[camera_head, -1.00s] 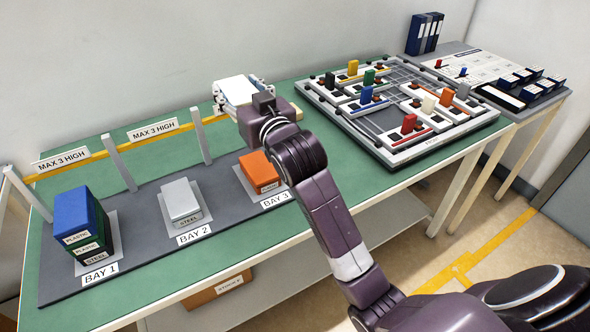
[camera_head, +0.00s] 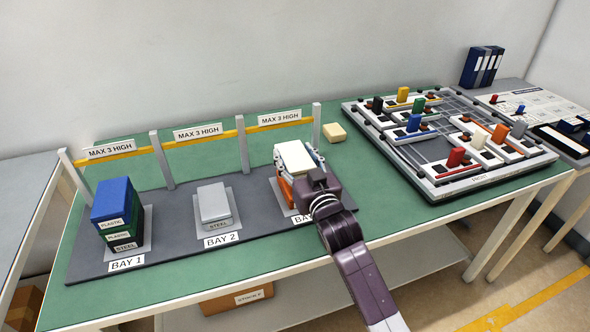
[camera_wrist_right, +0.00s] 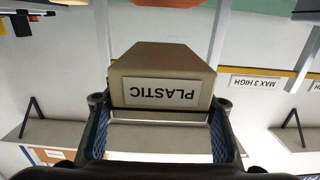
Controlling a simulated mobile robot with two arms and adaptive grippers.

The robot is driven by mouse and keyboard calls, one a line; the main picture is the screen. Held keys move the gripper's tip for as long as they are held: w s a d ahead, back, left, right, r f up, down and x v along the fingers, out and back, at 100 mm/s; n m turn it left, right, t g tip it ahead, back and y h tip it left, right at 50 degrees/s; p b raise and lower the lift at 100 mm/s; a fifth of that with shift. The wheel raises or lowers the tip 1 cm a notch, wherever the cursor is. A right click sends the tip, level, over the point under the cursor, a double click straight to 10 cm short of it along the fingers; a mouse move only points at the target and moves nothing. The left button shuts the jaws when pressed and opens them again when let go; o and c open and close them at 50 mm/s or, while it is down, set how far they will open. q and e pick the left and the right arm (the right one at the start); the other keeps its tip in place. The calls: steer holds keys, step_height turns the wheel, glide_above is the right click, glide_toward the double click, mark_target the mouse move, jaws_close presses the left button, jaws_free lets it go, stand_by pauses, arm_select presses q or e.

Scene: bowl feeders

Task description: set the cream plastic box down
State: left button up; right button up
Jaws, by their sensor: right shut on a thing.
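My right gripper (camera_head: 300,160) is shut on the cream plastic box (camera_head: 295,156), over Bay 3. In the right wrist view the cream plastic box (camera_wrist_right: 160,62) sits between the two fingers (camera_wrist_right: 160,133), its PLASTIC label upside down in the picture. The orange box (camera_head: 284,188) stands in Bay 3, just below the held box and partly hidden by the gripper and arm. An orange surface (camera_wrist_right: 168,3) shows at the top edge of the wrist view. I cannot tell whether the two boxes touch. My left gripper is not in view.
Bay 1 has a stack with a blue box (camera_head: 113,199) on top. Bay 2 has a grey steel box (camera_head: 213,201). Posts and a yellow MAX 3 HIGH rail (camera_head: 216,136) stand behind. Another cream block (camera_head: 334,133) lies on the green table, left of the peg board (camera_head: 455,188).

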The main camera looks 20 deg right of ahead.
step_height(320, 180, down, 4)
steer(key=shift+r, duration=0.15)
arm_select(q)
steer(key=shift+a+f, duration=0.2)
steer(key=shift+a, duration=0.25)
arm_select(e)
steer(key=shift+f, duration=0.25)
steer(key=shift+f, duration=0.1)
steer(key=o, duration=1.3)
steer(key=shift+f, duration=0.1)
steer(key=shift+o, duration=0.2)
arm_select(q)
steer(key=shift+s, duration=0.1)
